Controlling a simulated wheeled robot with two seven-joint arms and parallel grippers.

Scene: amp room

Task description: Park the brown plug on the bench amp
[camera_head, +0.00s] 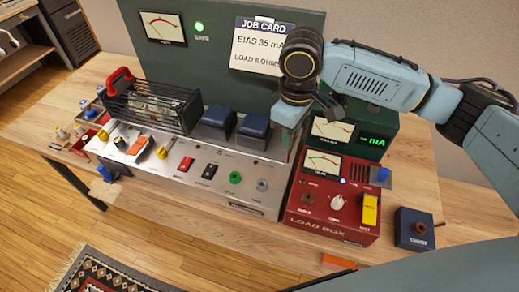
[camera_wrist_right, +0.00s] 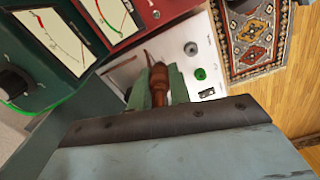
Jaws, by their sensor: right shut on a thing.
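My right gripper (camera_head: 287,140) points down over the right end of the bench amp (camera_head: 228,205), close to the red load box. In the right wrist view, the green fingers (camera_wrist_right: 155,88) are shut on the brown plug (camera_wrist_right: 159,88), with its tip beyond them. The plug cannot be made out in the head view. The amp's silver front panel has a green jack (camera_head: 235,178) and a grey jack (camera_head: 262,185); the green jack (camera_wrist_right: 200,74) and grey jack (camera_wrist_right: 191,48) also show in the wrist view, apart from the plug. My left gripper is not in view.
The red load box (camera_head: 330,222) with a meter and yellow switch stands right of the amp. A dark green meter box (camera_head: 370,135) is behind it. A dark blue box (camera_head: 414,229) stands farther right. Blue-topped transformers (camera_head: 254,126) and a tube cage (camera_head: 150,105) rise at the amp's back.

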